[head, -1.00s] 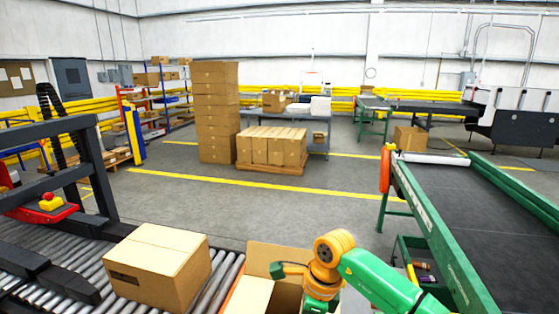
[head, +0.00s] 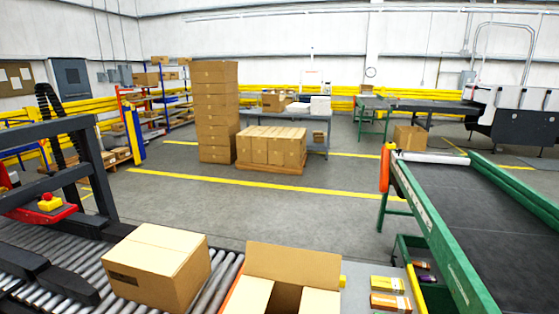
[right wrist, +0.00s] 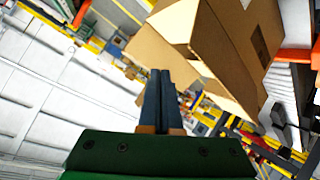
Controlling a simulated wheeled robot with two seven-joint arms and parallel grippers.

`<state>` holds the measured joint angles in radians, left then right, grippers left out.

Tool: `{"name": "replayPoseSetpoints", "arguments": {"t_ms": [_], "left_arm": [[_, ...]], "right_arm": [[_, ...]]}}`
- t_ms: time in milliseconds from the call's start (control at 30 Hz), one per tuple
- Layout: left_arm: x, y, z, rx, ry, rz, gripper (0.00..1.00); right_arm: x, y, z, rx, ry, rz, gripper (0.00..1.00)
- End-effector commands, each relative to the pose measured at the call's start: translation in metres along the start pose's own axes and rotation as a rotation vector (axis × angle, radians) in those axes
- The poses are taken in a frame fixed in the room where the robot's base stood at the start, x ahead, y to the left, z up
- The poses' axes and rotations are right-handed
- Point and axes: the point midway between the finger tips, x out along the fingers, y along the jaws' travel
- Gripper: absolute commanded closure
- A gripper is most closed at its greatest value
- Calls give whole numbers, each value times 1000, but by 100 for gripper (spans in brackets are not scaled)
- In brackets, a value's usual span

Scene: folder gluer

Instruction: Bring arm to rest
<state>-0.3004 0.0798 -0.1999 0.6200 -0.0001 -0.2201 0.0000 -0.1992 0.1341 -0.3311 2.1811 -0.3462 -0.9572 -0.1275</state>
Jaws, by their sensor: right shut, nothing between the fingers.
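My right gripper (right wrist: 160,98) shows in the right wrist view, its two dark fingers together with nothing between them. The view is tilted, with a cardboard box (right wrist: 222,45) beyond the fingers at the upper right. I cannot tell whether the fingers touch it; a gap seems to lie between. No arm shows in the head view, and my left gripper is not in view.
In the head view a closed box (head: 160,265) sits on the roller conveyor (head: 225,275). An open box (head: 293,262) stands beside it. Small packages (head: 388,293) lie right of that, near the green-framed belt conveyor (head: 470,220).

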Motion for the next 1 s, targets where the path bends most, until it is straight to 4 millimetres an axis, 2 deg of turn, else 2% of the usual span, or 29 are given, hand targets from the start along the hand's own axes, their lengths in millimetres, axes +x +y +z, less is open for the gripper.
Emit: {"name": "replayPoseSetpoints", "arguments": {"t_ms": [33, 100, 200, 300, 433, 500, 667, 767, 867, 967, 1000], "left_arm": [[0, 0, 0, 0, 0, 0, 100], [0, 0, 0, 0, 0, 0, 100], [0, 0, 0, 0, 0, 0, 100], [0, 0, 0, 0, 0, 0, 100], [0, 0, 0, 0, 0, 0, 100], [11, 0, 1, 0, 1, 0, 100], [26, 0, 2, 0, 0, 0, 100], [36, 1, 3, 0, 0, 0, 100], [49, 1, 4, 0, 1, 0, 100], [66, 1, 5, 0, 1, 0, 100], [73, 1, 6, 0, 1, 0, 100]], "right_arm": [[-10, -7, 27, 64, -97, -39, 100], [-26, -17, 60, 144, -225, -92, 100], [-52, -31, 99, 237, -387, -160, 100], [-81, -45, 129, 310, -534, -222, 100], [-124, -61, 159, 386, -712, -297, 100], [-102, -76, 182, 382, -724, -302, 100], [-69, -107, 228, 374, -750, -313, 100], [-51, -130, 263, 368, -769, -322, 100], [-36, -156, 306, 361, -791, -332, 100], [-26, -187, 362, 351, -823, -345, 100], [-26, -201, 388, 346, -836, -351, 100]]}}
